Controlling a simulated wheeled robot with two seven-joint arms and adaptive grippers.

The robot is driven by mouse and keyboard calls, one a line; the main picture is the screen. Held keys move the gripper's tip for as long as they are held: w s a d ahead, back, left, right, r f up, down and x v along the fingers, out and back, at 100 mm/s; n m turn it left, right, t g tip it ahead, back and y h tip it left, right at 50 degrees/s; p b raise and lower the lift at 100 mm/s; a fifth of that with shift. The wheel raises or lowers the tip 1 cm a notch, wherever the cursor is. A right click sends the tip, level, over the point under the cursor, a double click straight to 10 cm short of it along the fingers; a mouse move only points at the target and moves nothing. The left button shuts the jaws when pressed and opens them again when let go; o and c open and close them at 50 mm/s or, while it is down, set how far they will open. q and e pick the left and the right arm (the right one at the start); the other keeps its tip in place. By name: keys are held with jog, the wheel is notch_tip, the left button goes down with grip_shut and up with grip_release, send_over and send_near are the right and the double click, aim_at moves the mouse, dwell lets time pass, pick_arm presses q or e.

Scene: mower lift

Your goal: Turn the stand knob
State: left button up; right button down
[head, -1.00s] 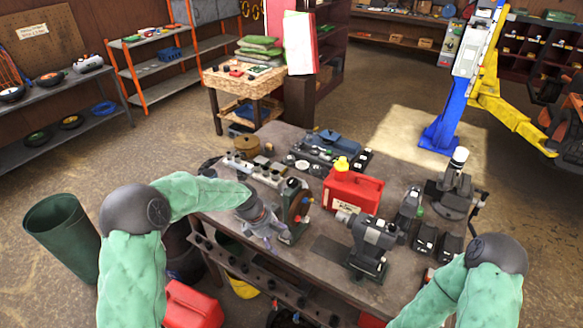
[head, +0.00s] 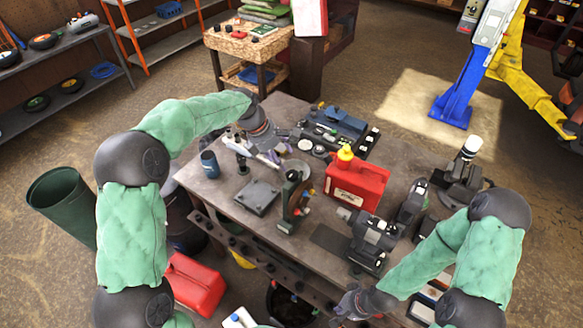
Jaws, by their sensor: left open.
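A small stand has a grey square base plate (head: 257,198) on the left part of the workbench, with a thin post (head: 241,160) at its back left. Its knob is too small to make out clearly. My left gripper (head: 272,158) is open above the bench, just right of the post and behind the plate. I cannot tell whether it touches the stand. My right gripper (head: 348,306) is low at the bench's front edge, far from the stand. Its fingers are too small and unclear to judge.
A green upright device (head: 291,203) with coloured knobs stands right of the plate. A blue cup (head: 209,164) stands to its left. A red fuel can (head: 357,184) and a grey machine (head: 372,240) stand farther right. A green bin (head: 62,205) is on the floor.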

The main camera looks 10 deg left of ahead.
aim_at(292, 174)
pick_arm(q)
jog(key=p+x, duration=0.1)
jog(key=x, duration=0.8)
jog(key=shift+w+f, duration=0.2)
jog(key=shift+f, duration=0.05)
jog(key=c, duration=1.1)
